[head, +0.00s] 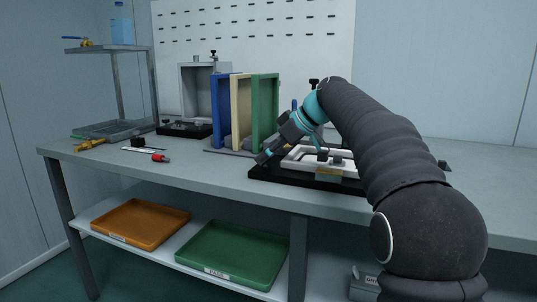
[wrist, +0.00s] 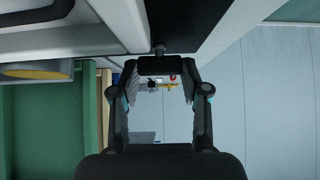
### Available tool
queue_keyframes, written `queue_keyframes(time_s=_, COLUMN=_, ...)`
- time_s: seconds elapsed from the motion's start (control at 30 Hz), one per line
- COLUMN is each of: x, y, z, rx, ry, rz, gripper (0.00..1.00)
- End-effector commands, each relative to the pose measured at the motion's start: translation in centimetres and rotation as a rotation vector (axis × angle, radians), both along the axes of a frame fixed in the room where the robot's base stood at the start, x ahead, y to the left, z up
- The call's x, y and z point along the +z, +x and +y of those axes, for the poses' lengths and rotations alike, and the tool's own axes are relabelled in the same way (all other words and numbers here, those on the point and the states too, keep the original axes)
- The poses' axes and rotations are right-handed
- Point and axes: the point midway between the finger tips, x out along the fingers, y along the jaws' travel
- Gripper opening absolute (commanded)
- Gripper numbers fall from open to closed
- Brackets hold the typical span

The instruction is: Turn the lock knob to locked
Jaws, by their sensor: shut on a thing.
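My gripper (head: 264,156) reaches down at the left end of a black base (head: 262,172) that carries a white frame (head: 345,154). In the wrist view my gripper (wrist: 159,68) has its two fingers closed on a dark block, which looks like the lock knob (wrist: 160,64). A small round stem shows just beyond it, against the pale and black fixture parts. In the head view the knob is hidden by my gripper, and I cannot tell its turn angle or any marking.
Upright blue (head: 222,112), cream (head: 240,112) and green (head: 264,110) panels stand close behind my gripper. A red-handled tool (head: 160,158) lies on the bench to the left. Orange (head: 140,222) and green (head: 232,255) trays sit on the lower shelf.

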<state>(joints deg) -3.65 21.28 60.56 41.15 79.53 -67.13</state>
Motion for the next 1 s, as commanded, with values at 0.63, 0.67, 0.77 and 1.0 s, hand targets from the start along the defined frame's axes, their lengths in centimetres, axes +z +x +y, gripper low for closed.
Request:
queue_keyframes(time_s=0.63, x=-0.01, y=-0.47, z=0.33, rx=-0.368, ry=0.001, rz=-0.003, gripper=0.11)
queue_keyframes(time_s=0.67, x=0.05, y=-0.52, z=0.36, rx=-0.396, ry=0.0, rz=-0.003, gripper=0.11)
queue_keyframes(time_s=0.77, x=0.13, y=-0.55, z=0.43, rx=-0.491, ry=0.0, rz=-0.003, gripper=0.11)
queue_keyframes(time_s=1.0, x=0.28, y=-0.64, z=0.64, rx=-0.715, ry=-0.001, rz=-0.004, gripper=0.11)
